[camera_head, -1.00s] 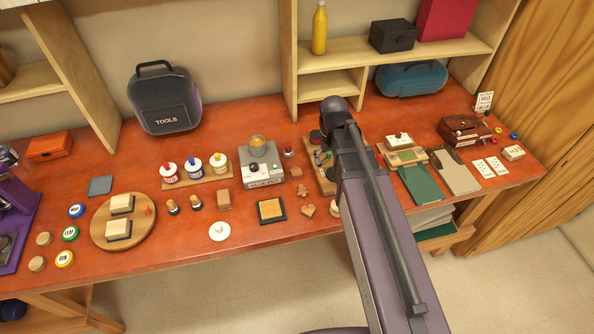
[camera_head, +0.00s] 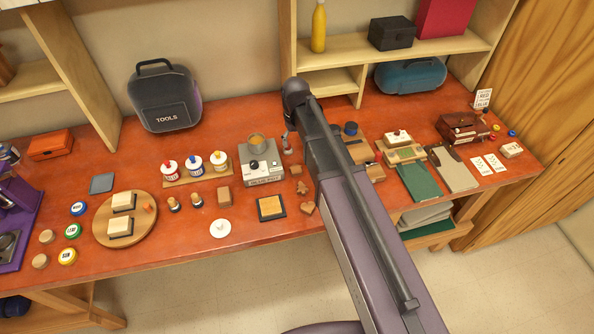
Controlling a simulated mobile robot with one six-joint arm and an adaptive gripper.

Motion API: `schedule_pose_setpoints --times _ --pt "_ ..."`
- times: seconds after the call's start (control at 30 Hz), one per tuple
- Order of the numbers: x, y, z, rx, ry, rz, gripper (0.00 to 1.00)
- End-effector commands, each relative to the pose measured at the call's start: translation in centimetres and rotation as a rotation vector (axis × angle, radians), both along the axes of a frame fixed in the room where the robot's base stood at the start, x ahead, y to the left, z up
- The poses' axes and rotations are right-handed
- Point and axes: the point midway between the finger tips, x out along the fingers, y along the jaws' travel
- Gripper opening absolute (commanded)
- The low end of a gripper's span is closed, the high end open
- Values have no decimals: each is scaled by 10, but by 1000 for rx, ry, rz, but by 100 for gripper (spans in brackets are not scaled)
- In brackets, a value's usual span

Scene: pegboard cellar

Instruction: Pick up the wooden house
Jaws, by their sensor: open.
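Several small brown wooden shapes lie in a short column on the red-brown bench. The top one (camera_head: 296,170) looks like the wooden house, though it is too small to be certain. Below it lie a figure-shaped piece (camera_head: 302,187) and a heart (camera_head: 307,208). My gripper (camera_head: 287,148) shows small at the far end of my arm, a little above and left of the house in the picture. It is open and holds nothing that I can see. My arm covers the bench just right of these pieces.
A grey machine (camera_head: 262,170) with a black knob stands close left of the house. A square wooden block on a dark base (camera_head: 270,208) lies below it. Paint pots on a wooden rack (camera_head: 212,173) stand further left. A shelf unit (camera_head: 345,53) rises behind.

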Motion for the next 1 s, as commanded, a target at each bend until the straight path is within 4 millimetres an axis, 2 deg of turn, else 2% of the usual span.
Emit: schedule_pose_setpoints --times 1.0 --pt "0 1 -76 0 0 2 83"
